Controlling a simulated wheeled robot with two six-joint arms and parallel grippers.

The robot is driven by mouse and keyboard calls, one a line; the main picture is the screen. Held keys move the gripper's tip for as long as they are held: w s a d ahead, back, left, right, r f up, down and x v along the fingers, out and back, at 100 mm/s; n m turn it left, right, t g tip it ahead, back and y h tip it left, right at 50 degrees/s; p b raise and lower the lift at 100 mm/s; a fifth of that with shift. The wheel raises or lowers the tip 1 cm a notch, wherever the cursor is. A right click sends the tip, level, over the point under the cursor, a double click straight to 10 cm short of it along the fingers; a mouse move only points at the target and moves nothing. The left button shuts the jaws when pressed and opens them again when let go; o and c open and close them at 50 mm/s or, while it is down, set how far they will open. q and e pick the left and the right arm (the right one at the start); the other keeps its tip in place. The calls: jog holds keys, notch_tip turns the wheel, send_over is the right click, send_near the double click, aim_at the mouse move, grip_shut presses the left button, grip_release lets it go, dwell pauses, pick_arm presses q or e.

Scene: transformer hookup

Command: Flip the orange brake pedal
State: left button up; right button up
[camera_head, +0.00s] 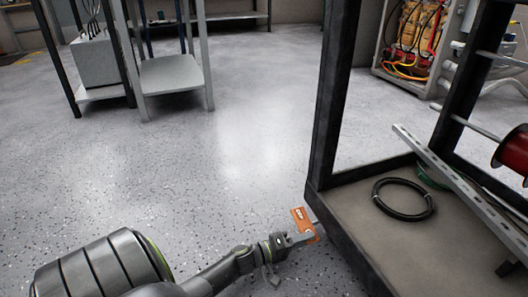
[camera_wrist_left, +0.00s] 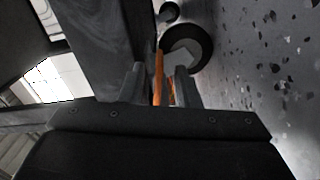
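The orange brake pedal (camera_head: 301,220) is a flat plate with a small white label, low on the near corner post of the black cart frame. My left gripper (camera_head: 306,238) reaches it from the lower left. In the left wrist view the pedal (camera_wrist_left: 158,76) shows edge-on as a thin orange strip between the two fingers (camera_wrist_left: 160,88). The fingers stand apart with gaps beside the strip, so the gripper looks open around the pedal; firm contact is not visible. My right gripper is in neither view.
The black cart frame (camera_head: 335,110) rises just right of the pedal. Its deck (camera_head: 385,240) carries a black cable coil (camera_head: 403,199) and a long metal channel (camera_head: 455,180). A caster wheel (camera_wrist_left: 187,46) is close beyond the fingers. Open speckled floor (camera_head: 230,170) lies left.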

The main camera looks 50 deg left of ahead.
pick_arm(q)
jog(key=p+v, duration=0.4)
jog(key=v, duration=1)
jog(key=shift+s, duration=0.1)
jog(key=shift+s+a, duration=0.2)
jog(key=shift+s, duration=0.15)
jog(key=shift+s, duration=0.1)
